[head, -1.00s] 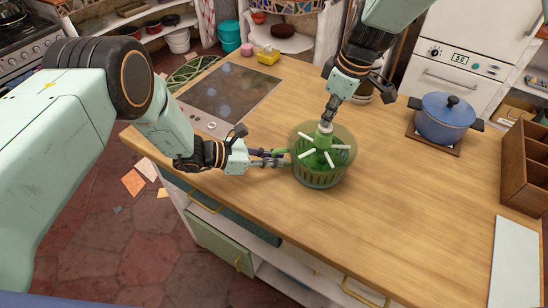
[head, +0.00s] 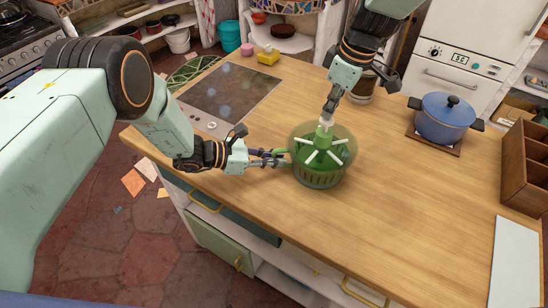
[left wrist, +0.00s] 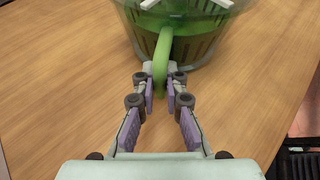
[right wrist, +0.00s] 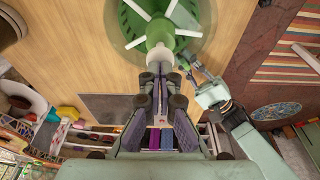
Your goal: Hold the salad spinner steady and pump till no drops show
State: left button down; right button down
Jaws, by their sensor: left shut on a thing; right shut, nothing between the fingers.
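The salad spinner (head: 318,178) stands upright on the wooden counter, with a clear greenish bowl, a green basket and white spokes under its lid. My left gripper (head: 284,157) is shut on the spinner's green side handle (left wrist: 165,48), which shows between the fingers in the left wrist view. My right gripper (head: 329,111) is shut and empty, its fingertips pointing down at the white pump knob (head: 326,122) on top. The knob (right wrist: 158,52) also shows in the right wrist view, at the fingertips. Whether drops remain inside is too small to tell.
A blue pot (head: 445,119) stands on a board at the right. A wooden rack (head: 525,165) and a white board (head: 502,258) lie along the right edge. A dark cooktop (head: 230,96) is at the left. The counter in front of the spinner is clear.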

jog(key=shift+w+a+v, duration=0.1)
jog(key=shift+a+v, duration=0.05)
jog(key=shift+v, duration=0.85)
jog(key=shift+w+a+v, duration=0.1)
jog(key=shift+a+v, duration=0.1)
jog(key=shift+v, duration=0.8)
jog(key=shift+w+a+v, duration=0.1)
jog(key=shift+a+v, duration=0.05)
jog(key=shift+v, duration=0.85)
pick_arm(q)
jog(key=c, duration=1.3)
grip_release()
jog(key=shift+c, duration=0.2)
jog(key=v, duration=1.1)
jog(key=shift+w+r, duration=0.1)
jog(key=shift+a+r, duration=0.15)
jog(key=shift+a, duration=0.3)
jog(key=shift+s, duration=0.25)
